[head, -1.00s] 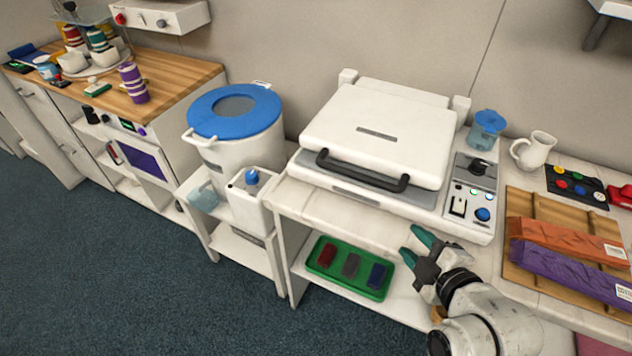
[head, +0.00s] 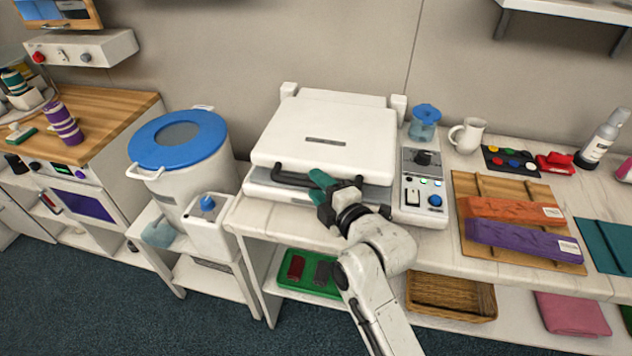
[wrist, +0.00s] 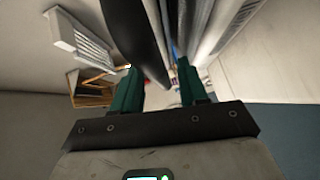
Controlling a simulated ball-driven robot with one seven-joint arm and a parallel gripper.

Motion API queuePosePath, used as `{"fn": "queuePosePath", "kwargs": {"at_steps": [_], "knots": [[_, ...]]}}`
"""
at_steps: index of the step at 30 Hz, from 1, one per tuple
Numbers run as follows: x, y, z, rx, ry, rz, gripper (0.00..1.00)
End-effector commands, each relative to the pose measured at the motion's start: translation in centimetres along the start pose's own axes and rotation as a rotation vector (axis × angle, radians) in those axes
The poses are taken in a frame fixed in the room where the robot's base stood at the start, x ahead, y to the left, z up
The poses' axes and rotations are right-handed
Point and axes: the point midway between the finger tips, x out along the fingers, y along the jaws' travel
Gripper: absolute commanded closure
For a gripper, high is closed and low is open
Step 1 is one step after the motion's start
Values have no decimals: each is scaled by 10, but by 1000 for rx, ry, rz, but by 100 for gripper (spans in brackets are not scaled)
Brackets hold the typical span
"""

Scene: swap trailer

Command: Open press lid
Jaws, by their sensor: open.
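The white press (head: 325,130) stands on the white bench, its lid (head: 335,146) down over the base. A black bar handle (head: 292,178) runs along the lid's front edge. My gripper (head: 318,182), with green fingertips, is open at the front of the lid, covering the middle and right of the handle in the head view. In the wrist view the green fingers (wrist: 157,88) are spread, with a dark curved bar (wrist: 122,35) by the left finger. I cannot tell whether they touch the handle.
A control panel (head: 424,190) is at the press's right. A board (head: 520,260) with orange and purple packets lies right. A green tray (head: 290,284) sits on the shelf below.

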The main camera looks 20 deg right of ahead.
Motion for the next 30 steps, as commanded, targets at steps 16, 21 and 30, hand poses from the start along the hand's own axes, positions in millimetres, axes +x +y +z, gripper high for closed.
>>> {"fn": "queuePosePath", "kwargs": {"at_steps": [16,21,30], "knots": [[12,0,0,1,0,-1,65],[12,0,0,1,0,-1,81],[12,-1,0,1,0,-2,100]]}}
